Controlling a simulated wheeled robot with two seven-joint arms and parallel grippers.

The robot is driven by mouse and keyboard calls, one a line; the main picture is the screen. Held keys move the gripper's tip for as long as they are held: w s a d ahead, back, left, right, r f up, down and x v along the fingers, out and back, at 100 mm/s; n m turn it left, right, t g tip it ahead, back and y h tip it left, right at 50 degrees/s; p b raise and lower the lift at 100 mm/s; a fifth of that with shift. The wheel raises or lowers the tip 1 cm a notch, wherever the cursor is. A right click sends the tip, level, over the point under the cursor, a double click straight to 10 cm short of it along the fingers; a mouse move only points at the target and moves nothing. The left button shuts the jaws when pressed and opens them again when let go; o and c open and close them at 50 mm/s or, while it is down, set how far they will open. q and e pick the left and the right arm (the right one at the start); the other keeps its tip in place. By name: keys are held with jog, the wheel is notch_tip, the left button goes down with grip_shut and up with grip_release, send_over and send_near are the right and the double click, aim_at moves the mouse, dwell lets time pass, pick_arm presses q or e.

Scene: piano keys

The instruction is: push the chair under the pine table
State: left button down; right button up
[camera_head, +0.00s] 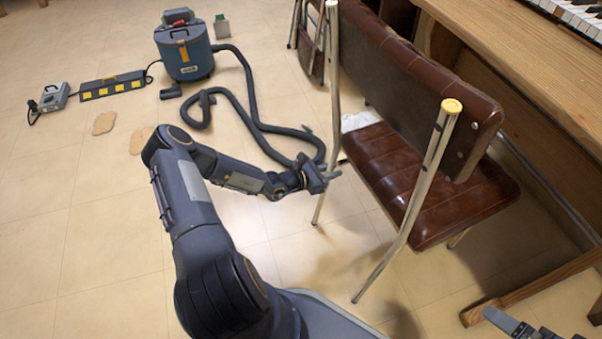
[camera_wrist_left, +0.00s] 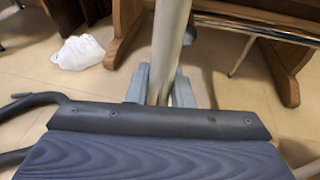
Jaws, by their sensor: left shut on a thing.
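The chair has a dark brown padded seat (camera_head: 395,165), a matching backrest (camera_head: 420,75) and pale metal tube legs. It stands upright on the floor, left of the pine table (camera_head: 500,38). My left gripper (camera_head: 322,178) is shut on one metal leg (camera_head: 329,110) of the chair, low down on its left side. In the left wrist view, the fingers of my left gripper (camera_wrist_left: 160,88) sit on both sides of this leg (camera_wrist_left: 170,40). Part of my right gripper (camera_head: 515,325) shows at the bottom right corner; its jaw state is unclear.
A blue vacuum cleaner (camera_head: 184,50) stands at the back, its dark hose (camera_head: 255,105) looping close to my left gripper. A power strip (camera_head: 112,86) lies left. A white crumpled thing (camera_head: 358,121) shows by the chair. A wooden foot (camera_head: 480,312) is at lower right.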

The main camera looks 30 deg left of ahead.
pick_arm(q)
jog(key=w+d+p, duration=0.2)
jog(key=w+d, duration=0.5)
jog(key=d, duration=0.1)
jog(key=shift+w+d+r+p, duration=0.25)
jog(key=shift+w+r+p, duration=0.05)
jog(key=shift+p, duration=0.1)
dwell(0.9)
jog(key=c, duration=1.1)
grip_release()
jog(key=shift+f, duration=0.1)
jog(key=shift+o, duration=0.5)
jog(key=shift+a, duration=0.2)
jog(key=f+p+v, duration=0.2)
jog(key=p+v, duration=0.2)
jog(key=v, duration=0.6)
jog(key=shift+s+a+f+p, duration=0.15)
jog(key=shift+s+f+p, duration=0.05)
jog(key=shift+f+p, duration=0.15)
